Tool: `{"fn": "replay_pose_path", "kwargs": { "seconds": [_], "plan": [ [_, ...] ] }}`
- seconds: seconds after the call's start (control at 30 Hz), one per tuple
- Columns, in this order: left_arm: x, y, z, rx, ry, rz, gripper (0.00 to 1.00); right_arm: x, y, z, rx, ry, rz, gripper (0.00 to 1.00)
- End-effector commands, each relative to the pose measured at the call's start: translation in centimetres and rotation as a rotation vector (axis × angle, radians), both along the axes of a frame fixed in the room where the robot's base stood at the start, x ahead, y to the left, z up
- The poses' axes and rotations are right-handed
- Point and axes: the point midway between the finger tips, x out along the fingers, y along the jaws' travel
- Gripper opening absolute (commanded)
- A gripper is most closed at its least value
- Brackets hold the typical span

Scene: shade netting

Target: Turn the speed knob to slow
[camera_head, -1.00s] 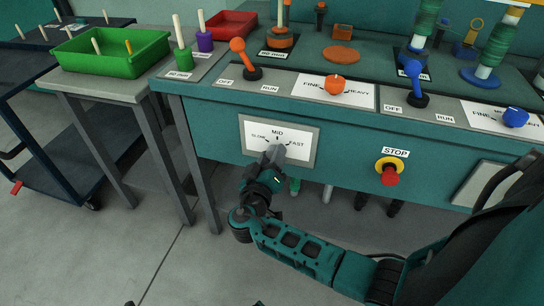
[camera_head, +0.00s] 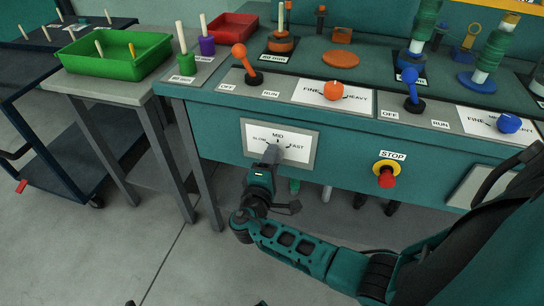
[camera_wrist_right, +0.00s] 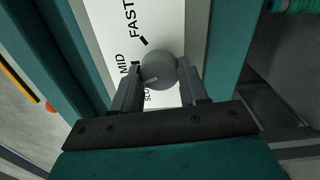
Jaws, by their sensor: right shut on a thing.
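The speed knob is a grey round knob (camera_wrist_right: 160,70) on a white dial plate (camera_head: 300,146) marked SLOW, MID and FAST, on the front of the teal bench. My right gripper (camera_head: 270,158) is at the dial from below. In the right wrist view, its two fingers (camera_wrist_right: 162,88) stand on either side of the knob and are shut on it. A small pale mark shows on the knob, but I cannot tell which setting it points to. The fingers partly hide the SLOW label. My left gripper is not in view.
A red STOP button (camera_head: 387,178) on a yellow base is right of the dial. Orange (camera_head: 242,58) and blue (camera_head: 411,82) levers stand on the bench top. A green tray (camera_head: 115,57) sits on a side table at left. Open floor lies below.

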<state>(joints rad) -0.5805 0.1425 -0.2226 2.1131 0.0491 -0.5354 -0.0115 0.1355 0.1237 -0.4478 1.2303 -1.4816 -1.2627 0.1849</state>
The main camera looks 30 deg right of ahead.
Motion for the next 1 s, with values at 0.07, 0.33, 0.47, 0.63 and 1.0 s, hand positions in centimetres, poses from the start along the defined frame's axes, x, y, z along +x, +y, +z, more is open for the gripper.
{"fn": "replay_pose_path", "kwargs": {
  "seconds": [0.07,0.33,0.47,0.63,1.0],
  "plan": [
    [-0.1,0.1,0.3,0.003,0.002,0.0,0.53,0.2,-0.1,0.4,-0.051,0.054,0.0,0.13],
    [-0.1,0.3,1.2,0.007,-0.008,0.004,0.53,0.2,-0.1,0.3,-0.213,0.245,0.0,0.13],
    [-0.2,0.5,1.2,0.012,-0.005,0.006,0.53,0.2,-0.1,0.3,-0.284,0.327,0.0,0.13],
    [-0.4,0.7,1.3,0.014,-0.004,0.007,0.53,0.1,-0.1,0.2,-0.36,0.416,0.0,0.13],
    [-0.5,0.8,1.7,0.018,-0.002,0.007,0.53,0.1,-0.2,0.0,-0.45,0.521,-0.001,0.13]
  ]
}}
